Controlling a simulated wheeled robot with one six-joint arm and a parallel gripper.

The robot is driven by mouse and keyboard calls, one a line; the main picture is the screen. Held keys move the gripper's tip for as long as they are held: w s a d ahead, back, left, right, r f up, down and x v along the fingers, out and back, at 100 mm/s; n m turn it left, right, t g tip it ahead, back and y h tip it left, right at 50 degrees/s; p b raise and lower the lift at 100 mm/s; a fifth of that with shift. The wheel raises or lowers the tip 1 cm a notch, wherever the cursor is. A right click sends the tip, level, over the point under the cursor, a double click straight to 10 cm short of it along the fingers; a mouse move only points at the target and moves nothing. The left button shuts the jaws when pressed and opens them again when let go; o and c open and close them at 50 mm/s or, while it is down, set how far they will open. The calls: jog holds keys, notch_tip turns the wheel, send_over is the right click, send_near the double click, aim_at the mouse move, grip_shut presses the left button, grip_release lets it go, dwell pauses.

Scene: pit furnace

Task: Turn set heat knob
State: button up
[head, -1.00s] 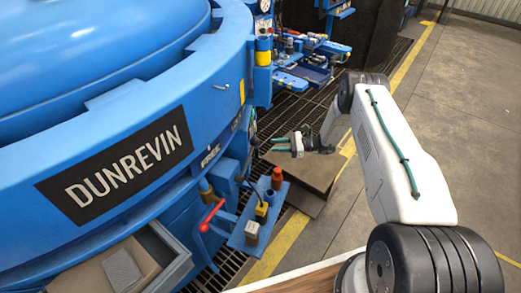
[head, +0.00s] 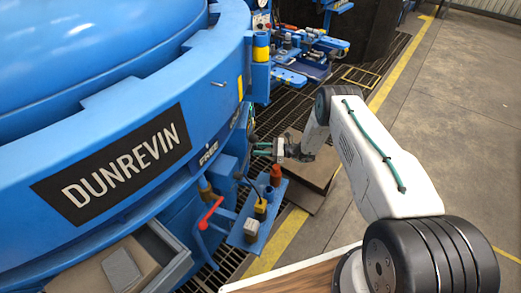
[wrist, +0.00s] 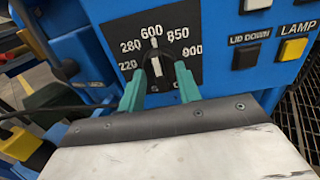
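The set heat knob (wrist: 158,68) is black with a white pointer mark and sits on a black dial plate (wrist: 187,42) in the wrist view. The plate reads 220, 280, 600, 850 and 900, and the mark points up near 600. My gripper (wrist: 159,84) is open, with one teal finger on each side of the knob. A gap shows between each finger and the knob; whether the tips reach its depth is hard to tell. In the head view my gripper (head: 262,148) is at the side of the blue furnace (head: 215,85), and the knob is hidden.
Right of the dial are a LID DOWN button (wrist: 245,56) in black and a LAMP button (wrist: 293,48) in yellow. A red-handled lever (head: 211,213) and a blue bracket with small blocks (head: 250,232) stand below my gripper. Open floor lies right.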

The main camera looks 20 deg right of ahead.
grip_shut()
jog(key=shift+n, duration=7.9)
